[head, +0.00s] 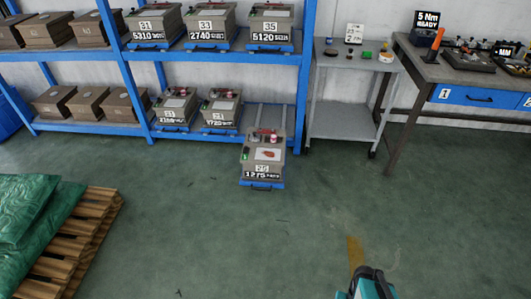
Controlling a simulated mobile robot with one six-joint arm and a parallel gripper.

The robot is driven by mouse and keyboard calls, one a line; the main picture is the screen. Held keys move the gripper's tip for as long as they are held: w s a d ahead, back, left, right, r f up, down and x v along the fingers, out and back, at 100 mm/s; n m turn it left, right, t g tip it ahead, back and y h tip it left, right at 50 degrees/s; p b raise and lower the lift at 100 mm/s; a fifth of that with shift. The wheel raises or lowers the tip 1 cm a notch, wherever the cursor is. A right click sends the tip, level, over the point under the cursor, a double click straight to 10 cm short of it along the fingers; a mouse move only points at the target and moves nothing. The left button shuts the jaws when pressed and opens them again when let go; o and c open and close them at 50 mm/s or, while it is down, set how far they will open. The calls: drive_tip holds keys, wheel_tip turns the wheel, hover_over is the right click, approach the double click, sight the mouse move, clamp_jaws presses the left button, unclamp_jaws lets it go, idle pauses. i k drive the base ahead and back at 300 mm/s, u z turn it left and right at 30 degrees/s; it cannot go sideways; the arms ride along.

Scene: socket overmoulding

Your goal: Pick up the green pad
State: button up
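A small green item (367,54), possibly the green pad, lies on the top shelf of the grey trolley (325,60), between the blue rack and the workbench. It is too small to make out its shape. A teal and black part, likely of my own arm, shows at the bottom edge, right of centre. No gripper fingers can be made out, so I cannot see whether my gripper is open or holds anything.
A yellow-rimmed roll (386,57) and a numbered sign (354,33) share the trolley top. A box marked 25 (264,158) juts out from the blue rack (303,90). A pallet (85,235) with green sacks stands lower left. The middle floor is clear.

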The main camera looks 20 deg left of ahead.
sight(366, 54)
drive_tip(key=i, duration=0.85)
drive_tip(key=z, duration=0.05)
